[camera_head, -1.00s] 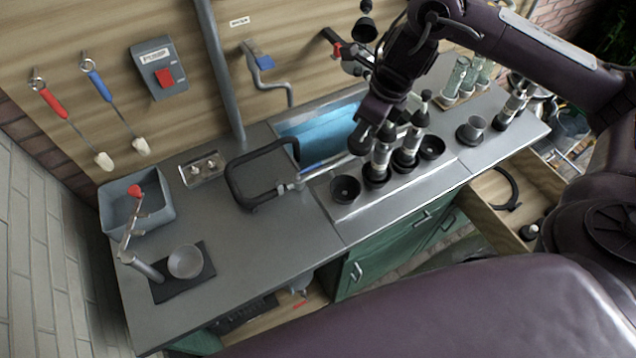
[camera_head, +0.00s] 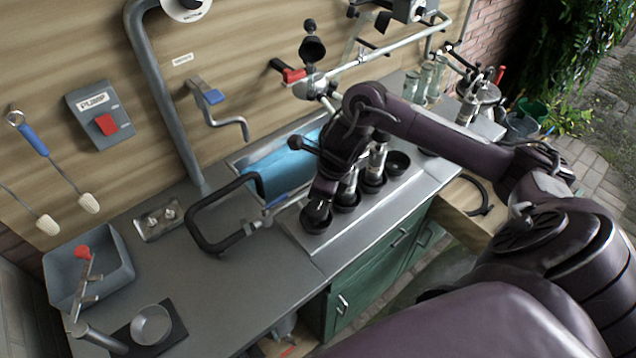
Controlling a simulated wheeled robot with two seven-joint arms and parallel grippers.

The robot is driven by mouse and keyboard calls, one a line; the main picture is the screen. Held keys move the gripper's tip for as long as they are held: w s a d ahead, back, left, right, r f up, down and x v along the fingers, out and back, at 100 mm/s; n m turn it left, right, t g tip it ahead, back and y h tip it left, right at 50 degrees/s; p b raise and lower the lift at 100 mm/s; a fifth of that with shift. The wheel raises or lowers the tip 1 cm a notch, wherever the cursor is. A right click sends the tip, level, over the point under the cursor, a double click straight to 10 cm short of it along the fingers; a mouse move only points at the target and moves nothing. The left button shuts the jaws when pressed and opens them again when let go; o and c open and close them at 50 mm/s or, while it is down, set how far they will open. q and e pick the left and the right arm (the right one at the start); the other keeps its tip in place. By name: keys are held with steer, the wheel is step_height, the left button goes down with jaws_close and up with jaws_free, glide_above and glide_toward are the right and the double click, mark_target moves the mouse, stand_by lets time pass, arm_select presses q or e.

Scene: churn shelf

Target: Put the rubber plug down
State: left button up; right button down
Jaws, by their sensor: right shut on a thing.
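My right gripper (camera_head: 320,197) points down at the near-left end of a row of black cups on the steel counter. It is shut on a small dark thing, taken to be the rubber plug, which the fingers mostly hide. The gripper is right over the nearest black cup (camera_head: 316,222); whether the plug touches it I cannot tell. Beside it, two silver cylinders stand in black cups, one of them a silver cylinder (camera_head: 376,158) behind my wrist. An empty black cup (camera_head: 398,163) ends the row. My left gripper is not in view.
A black looped handle (camera_head: 205,238) stands just left of the row, by a sink with blue inside (camera_head: 282,172). A grey bin (camera_head: 112,262) and a small bowl (camera_head: 151,325) are at left. The counter's front left (camera_head: 240,290) is clear.

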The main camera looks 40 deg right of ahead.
mark_target(320, 215)
step_height(320, 215, down, 3)
steer(key=shift+f, duration=0.1)
steer(key=shift+f+p, duration=0.3)
steer(key=shift+f, duration=0.15)
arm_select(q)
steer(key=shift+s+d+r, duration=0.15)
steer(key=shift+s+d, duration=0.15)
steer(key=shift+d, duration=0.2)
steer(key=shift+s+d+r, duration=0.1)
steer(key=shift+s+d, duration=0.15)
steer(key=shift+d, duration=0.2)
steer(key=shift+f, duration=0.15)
arm_select(e)
steer(key=shift+f, duration=0.1)
steer(key=c, duration=1.3)
jaws_free()
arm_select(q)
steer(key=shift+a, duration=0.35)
